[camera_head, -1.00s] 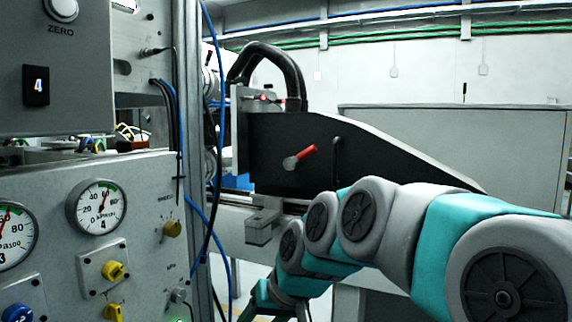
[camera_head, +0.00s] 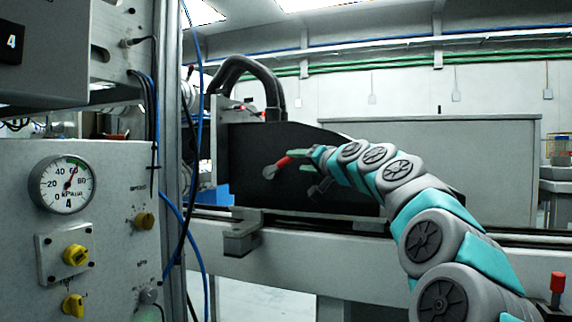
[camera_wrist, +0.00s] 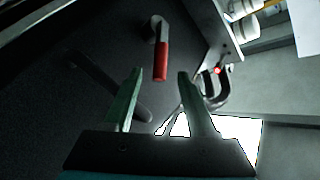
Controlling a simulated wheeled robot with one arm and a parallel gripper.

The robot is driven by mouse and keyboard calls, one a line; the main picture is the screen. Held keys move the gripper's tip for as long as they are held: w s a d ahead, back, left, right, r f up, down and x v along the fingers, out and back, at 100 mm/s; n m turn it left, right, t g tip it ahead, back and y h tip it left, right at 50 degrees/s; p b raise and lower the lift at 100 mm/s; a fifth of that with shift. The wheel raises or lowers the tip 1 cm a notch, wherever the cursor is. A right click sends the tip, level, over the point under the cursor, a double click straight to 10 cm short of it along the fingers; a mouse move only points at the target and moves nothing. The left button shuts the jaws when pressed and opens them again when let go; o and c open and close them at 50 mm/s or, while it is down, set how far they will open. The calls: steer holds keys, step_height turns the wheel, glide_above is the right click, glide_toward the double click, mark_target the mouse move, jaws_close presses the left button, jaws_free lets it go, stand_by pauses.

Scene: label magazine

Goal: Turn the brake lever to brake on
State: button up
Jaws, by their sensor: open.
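The brake lever (camera_head: 278,167) is a short red handle on a grey pivot, mounted on the black side plate (camera_head: 250,150). In the head view its handle points right and slightly up from the pivot. In the wrist view the lever (camera_wrist: 161,60) has its red end towards my gripper. My gripper (camera_wrist: 158,75) is open, with one finger on each side of the line of the red handle. The handle's end lies near the fingertips, and I see no grip on it. In the head view my gripper (camera_head: 306,160) is at the plate, close to the handle's right end.
A grey panel with a gauge (camera_head: 62,184) and yellow knobs stands at the left. Blue and black cables hang beside it. A dark bar (camera_wrist: 110,87) lies on the plate beside my gripper. A black hose (camera_head: 250,75) arches above the plate.

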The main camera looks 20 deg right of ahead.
mark_target(289, 161)
steer(key=shift+x, duration=3.65)
steer(key=shift+a, duration=0.15)
steer(key=shift+c, duration=0.4)
jaws_close()
